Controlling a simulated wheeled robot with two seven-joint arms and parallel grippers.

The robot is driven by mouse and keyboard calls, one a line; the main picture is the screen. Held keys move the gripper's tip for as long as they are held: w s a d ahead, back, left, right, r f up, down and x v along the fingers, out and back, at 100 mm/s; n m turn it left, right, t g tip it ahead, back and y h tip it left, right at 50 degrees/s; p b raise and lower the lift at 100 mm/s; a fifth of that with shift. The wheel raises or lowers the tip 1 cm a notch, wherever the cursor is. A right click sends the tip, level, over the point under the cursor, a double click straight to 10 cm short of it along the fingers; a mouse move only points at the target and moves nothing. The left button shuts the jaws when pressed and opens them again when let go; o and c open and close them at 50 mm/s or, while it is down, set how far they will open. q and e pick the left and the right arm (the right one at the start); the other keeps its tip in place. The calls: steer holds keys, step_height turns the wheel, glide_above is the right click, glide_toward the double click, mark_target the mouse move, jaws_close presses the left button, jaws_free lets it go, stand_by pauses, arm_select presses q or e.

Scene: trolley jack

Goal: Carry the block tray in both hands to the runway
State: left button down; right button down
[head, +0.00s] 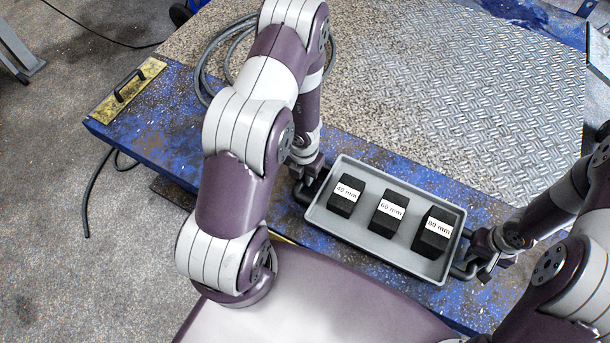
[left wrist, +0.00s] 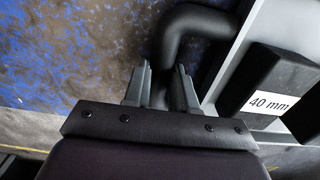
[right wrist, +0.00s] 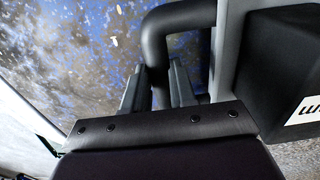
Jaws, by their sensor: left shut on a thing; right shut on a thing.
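The grey block tray (head: 325,218) is in the head view, over the front edge of the blue worktop. It holds three black blocks labelled 40 mm (head: 346,195), 60 mm (head: 388,214) and 80 mm (head: 433,233). My left gripper (head: 306,178) is shut on the tray's dark left handle; the wrist view shows the fingers (left wrist: 162,85) on either side of the handle (left wrist: 190,25). My right gripper (head: 486,262) is shut on the right handle, also between the fingers (right wrist: 160,85) in the right wrist view. I cannot tell whether the tray touches the worktop.
The blue worktop (head: 160,140) carries a ridged metal plate (head: 460,90) behind the tray and a speckled board (head: 210,45). A grey cable (head: 207,70) coils at the back left. A yellow plate with a black handle (head: 128,88) sits at the left edge. Grey floor lies left.

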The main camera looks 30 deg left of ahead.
arm_select(q)
steer(key=shift+f+b, duration=0.4)
steer(key=shift+f, duration=0.35)
arm_select(e)
steer(key=shift+f, duration=0.75)
arm_select(q)
steer(key=c, duration=1.3)
jaws_free()
steer(key=shift+f, duration=0.25)
steer(key=shift+c, duration=0.2)
arm_select(e)
steer(key=c, duration=1.3)
jaws_free()
steer(key=shift+f, duration=0.25)
steer(key=shift+c, duration=0.2)
arm_select(q)
steer(key=o, duration=0.4)
steer(key=shift+r, duration=0.25)
arm_select(e)
steer(key=o, duration=0.4)
steer(key=shift+r, duration=0.25)
arm_select(q)
steer(key=shift+o, duration=0.2)
arm_select(e)
steer(key=shift+o, duration=0.2)
